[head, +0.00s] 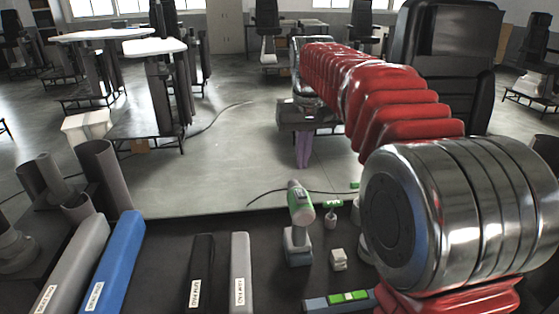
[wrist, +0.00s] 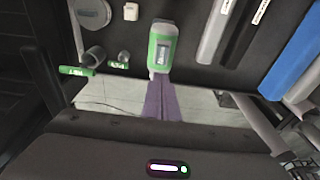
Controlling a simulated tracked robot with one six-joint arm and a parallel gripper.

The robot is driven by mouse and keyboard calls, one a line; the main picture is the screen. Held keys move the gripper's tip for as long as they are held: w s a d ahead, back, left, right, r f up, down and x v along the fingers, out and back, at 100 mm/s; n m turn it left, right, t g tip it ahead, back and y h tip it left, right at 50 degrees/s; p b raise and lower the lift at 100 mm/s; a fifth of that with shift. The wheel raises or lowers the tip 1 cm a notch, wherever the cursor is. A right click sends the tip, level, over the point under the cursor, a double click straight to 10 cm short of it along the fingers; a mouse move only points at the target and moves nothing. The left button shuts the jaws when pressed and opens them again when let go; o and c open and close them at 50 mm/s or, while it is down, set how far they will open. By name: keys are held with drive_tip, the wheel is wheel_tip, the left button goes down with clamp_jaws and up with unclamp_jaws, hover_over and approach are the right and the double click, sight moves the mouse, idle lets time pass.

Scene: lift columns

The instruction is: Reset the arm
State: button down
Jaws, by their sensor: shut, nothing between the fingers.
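My red and chrome arm reaches out from the right in the head view. My gripper (head: 303,163) hangs at its far end, with purple fingers pointing down. The fingers are together with nothing between them. In the head view they show against the pale floor past the dark work surface, above and beyond a green and white tool. In the wrist view the gripper (wrist: 162,84) shows as a purple strip just below the green and white tool.
The green and white tool (head: 300,207) stands on the dark surface beside a small white block (head: 338,258). Labelled bars lie to the left: blue (head: 118,255), black (head: 201,265) and light grey (head: 240,265). Desks and chairs stand beyond on open floor.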

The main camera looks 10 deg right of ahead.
drive_tip(key=s+t, duration=0.2)
drive_tip(key=s, duration=1.4)
drive_tip(key=s+f+t, duration=0.1)
drive_tip(key=s+f, duration=0.8)
drive_tip(key=s, duration=0.4)
drive_tip(key=shift+s+f+t, duration=0.25)
drive_tip(key=shift+s+t, duration=0.1)
drive_tip(key=shift+t, duration=0.05)
